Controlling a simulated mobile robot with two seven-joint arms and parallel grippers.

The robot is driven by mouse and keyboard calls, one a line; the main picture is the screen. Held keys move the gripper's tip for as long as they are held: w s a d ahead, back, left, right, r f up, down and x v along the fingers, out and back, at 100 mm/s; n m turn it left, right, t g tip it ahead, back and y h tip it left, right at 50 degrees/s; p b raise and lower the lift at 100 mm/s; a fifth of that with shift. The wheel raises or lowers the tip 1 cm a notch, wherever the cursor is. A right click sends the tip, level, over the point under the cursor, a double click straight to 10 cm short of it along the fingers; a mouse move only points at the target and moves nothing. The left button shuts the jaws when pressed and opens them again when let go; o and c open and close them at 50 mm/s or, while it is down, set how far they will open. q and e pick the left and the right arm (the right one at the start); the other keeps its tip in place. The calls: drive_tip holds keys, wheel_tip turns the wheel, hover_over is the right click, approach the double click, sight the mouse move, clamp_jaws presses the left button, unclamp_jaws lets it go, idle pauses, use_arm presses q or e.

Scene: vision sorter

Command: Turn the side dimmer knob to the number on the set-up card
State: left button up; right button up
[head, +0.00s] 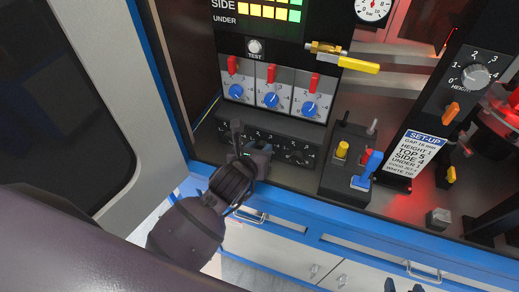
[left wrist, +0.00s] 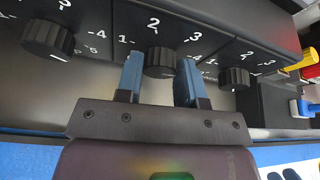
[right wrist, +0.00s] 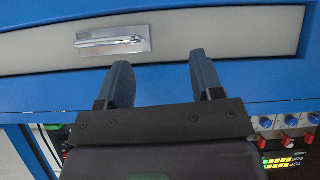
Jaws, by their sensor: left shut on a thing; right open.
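The dark dimmer panel (head: 275,135) carries three ribbed black knobs on number scales. My left gripper (head: 247,148) is at this panel and hides much of it. In the left wrist view its fingers (left wrist: 160,80) are shut on the sides of the middle knob, the side dimmer knob (left wrist: 160,62). Numbers 1 to 4 show around this knob; its pointer cannot be made out. The set-up card (head: 416,155) reads TOP 5, SIDE 4, UNDER 1. My right gripper (right wrist: 160,85) is open and empty.
Red switches and blue knobs (head: 271,100) sit above the dimmers. A box (head: 347,165) with yellow and blue-red controls stands to the right. A height knob (head: 475,76) is further right. A drawer handle (right wrist: 113,41) is close to my right gripper.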

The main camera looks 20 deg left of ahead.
use_arm(q)
drive_tip(key=o, duration=0.9)
drive_tip(key=shift+s, duration=0.15)
drive_tip(key=v, duration=1)
drive_tip(key=shift+s+r+b, duration=0.2)
drive_tip(key=shift+s+b, duration=0.05)
drive_tip(key=shift+b, duration=0.15)
